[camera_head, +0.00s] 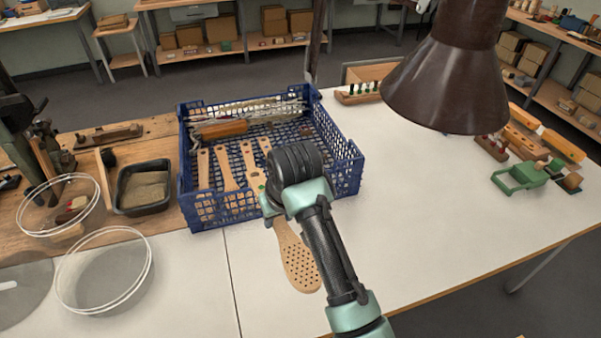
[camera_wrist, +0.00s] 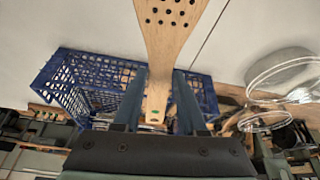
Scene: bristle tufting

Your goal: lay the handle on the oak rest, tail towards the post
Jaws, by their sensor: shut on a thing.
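A pale wooden brush handle (camera_head: 296,258) with a perforated paddle head is in my gripper (camera_wrist: 158,104). In the wrist view the handle (camera_wrist: 165,45) has its holed head at the top. Its narrow tail, with a green mark, lies between the two fingers. In the head view my wrist hides the fingertips and the tail; the head hangs out toward the front, above the white table (camera_head: 215,290). I cannot tell for sure which thing is the oak rest; wooden blocks (camera_head: 530,118) stand at the right edge, beside a green clamp-like device (camera_head: 520,177).
A blue crate (camera_head: 345,185) with several similar handles stands just behind my gripper. Clear round bowls (camera_head: 88,302) and a black tray (camera_head: 143,204) are at the left. A dark brown lamp shade (camera_head: 440,85) hangs at upper right. The white table right of the crate is largely clear.

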